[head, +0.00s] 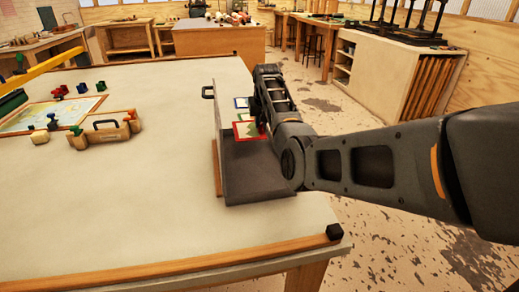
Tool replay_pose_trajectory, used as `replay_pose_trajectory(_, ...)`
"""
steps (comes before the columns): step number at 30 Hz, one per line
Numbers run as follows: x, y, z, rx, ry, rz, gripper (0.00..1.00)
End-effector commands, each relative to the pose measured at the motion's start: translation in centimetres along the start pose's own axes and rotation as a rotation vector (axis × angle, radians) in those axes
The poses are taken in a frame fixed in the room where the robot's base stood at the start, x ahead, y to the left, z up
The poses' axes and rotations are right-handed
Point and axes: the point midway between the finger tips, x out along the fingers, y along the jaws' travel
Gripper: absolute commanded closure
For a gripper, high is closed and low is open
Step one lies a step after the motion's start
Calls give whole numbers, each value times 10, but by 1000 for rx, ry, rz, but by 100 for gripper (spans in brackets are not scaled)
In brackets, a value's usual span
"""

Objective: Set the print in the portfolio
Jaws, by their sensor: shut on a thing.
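The dark grey portfolio (258,176) stands open near the right edge of the pale table, with one thin cover upright on its left and a black handle (208,91) beyond it. A print with a red border and a green and white picture (246,129) shows at the portfolio, below my gripper. My arm hides most of the fingers and the right side of the portfolio.
On the left of the table (150,205) lie a framed map-like picture (60,112), a tan case with a dark handle (105,133), several small coloured blocks and a yellow bar (42,72). The table's middle and front are clear. A black block (335,231) caps the front right corner.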

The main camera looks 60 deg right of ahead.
Motion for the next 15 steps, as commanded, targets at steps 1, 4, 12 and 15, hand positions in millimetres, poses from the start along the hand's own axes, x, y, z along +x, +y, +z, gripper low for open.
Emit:
replay_pose_trajectory(1,0,-1,11,0,-2,1,100)
replay_pose_trajectory(4,2,-2,31,0,-2,1,100)
replay_pose_trajectory(12,10,-7,75,0,-1,1,100)
replay_pose_trajectory(15,11,-8,82,0,0,0,100)
